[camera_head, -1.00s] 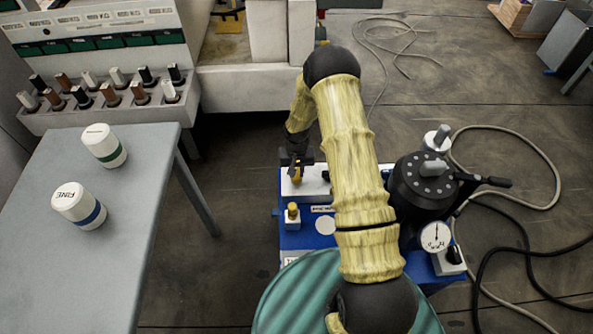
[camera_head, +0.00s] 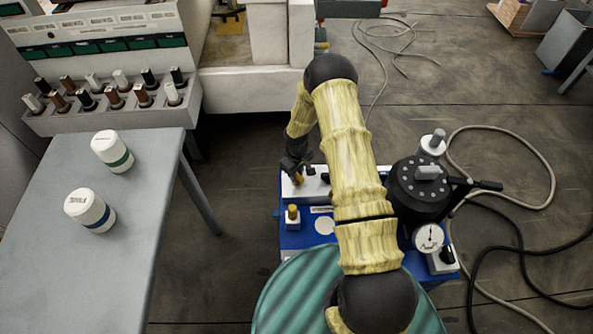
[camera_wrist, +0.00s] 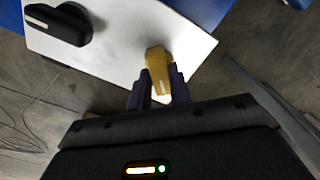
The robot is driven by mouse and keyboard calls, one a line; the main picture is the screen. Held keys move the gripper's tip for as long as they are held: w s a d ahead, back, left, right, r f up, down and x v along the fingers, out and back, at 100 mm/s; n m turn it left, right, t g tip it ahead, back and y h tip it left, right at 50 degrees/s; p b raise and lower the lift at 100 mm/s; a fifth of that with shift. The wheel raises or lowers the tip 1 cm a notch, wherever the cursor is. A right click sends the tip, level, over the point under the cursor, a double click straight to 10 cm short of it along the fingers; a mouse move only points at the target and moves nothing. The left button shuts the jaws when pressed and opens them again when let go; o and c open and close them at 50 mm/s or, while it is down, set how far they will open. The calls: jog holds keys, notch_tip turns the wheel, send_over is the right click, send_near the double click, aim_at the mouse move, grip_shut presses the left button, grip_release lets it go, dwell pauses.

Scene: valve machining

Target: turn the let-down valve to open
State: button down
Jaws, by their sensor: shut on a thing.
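My gripper (camera_head: 297,172) is at the white panel (camera_head: 314,188) on the blue unit, left of my forearm. In the wrist view, my gripper (camera_wrist: 157,88) has its two fingers on either side of a yellow valve handle (camera_wrist: 157,63) and is shut on it. The handle carries a white index line and stands at the edge of the white plate (camera_wrist: 115,35). In the head view the yellow handle (camera_head: 299,181) shows just below the fingers. I cannot read a label that says which valve it is.
A black knob (camera_wrist: 58,22) sits on the same plate. A yellow-topped fitting (camera_head: 292,214), a black round vessel (camera_head: 418,190) and a dial gauge (camera_head: 428,238) are on the blue unit. A grey table (camera_head: 120,260) with two white jars stands left. Hoses lie right.

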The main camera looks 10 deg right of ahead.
jog(key=n+p, duration=0.1)
jog(key=n, duration=0.3)
jog(key=shift+r+n, duration=0.1)
jog(key=shift+n, duration=0.2)
jog(key=n+p, duration=0.1)
jog(key=n, duration=0.4)
jog(key=shift+p, duration=0.3)
jog(key=c, duration=1.3)
grip_release()
notch_tip(320, 180, up, 17)
jog(key=p, duration=0.3)
jog(key=shift+r, duration=0.1)
